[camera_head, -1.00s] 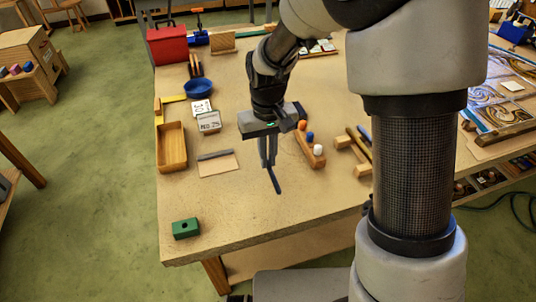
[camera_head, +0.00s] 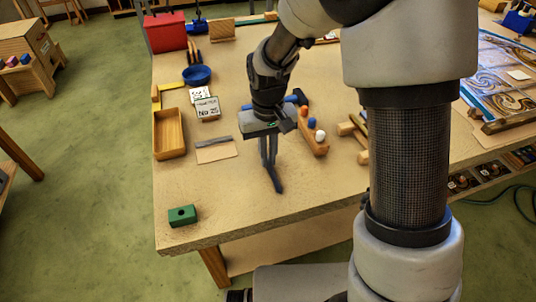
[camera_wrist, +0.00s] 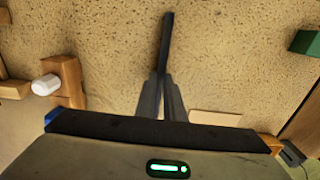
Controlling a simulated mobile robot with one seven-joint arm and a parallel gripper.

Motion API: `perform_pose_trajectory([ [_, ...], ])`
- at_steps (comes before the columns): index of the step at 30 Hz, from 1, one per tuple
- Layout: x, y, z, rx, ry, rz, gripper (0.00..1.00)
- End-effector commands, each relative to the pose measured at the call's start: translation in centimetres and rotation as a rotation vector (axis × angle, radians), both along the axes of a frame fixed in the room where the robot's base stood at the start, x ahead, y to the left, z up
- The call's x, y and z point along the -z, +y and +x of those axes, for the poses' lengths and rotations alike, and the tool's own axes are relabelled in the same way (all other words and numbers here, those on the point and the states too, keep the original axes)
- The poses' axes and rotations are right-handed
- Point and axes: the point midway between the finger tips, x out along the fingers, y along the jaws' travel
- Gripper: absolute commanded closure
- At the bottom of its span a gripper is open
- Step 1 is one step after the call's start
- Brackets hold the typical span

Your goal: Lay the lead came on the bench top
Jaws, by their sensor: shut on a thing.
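My gripper (camera_head: 268,162) is shut on the lead came (camera_head: 276,181), a thin dark grey strip. In the head view the came sticks out below the fingertips, over the front middle of the bench top (camera_head: 235,210). In the wrist view my gripper (camera_wrist: 160,98) shows near the bottom middle, and the came (camera_wrist: 166,45) runs up from between the fingers. Bare bench top lies behind it. I cannot tell whether the came touches the bench.
A green block (camera_head: 182,215) stands at the front left corner. A card with a grey strip (camera_head: 215,150) and a wooden tray (camera_head: 168,134) lie to the left. A wooden rack with coloured knobs (camera_head: 314,137) stands right of my gripper. The bench's front middle is clear.

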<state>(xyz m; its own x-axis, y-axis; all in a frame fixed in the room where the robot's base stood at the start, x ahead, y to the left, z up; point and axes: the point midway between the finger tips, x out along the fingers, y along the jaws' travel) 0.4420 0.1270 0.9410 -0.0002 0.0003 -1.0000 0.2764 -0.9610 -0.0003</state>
Motion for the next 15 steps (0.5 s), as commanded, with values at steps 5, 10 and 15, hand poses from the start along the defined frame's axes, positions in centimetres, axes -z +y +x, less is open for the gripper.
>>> perform_pose_trajectory([
  [5, 0.01, 0.00, 0.01, 0.000, 0.000, 0.000, 1.00],
  [10, 0.18, 0.00, 0.01, 0.000, 0.000, 0.000, 1.00],
  [15, 0.45, 0.00, 0.01, 0.000, 0.000, 0.000, 1.00],
])
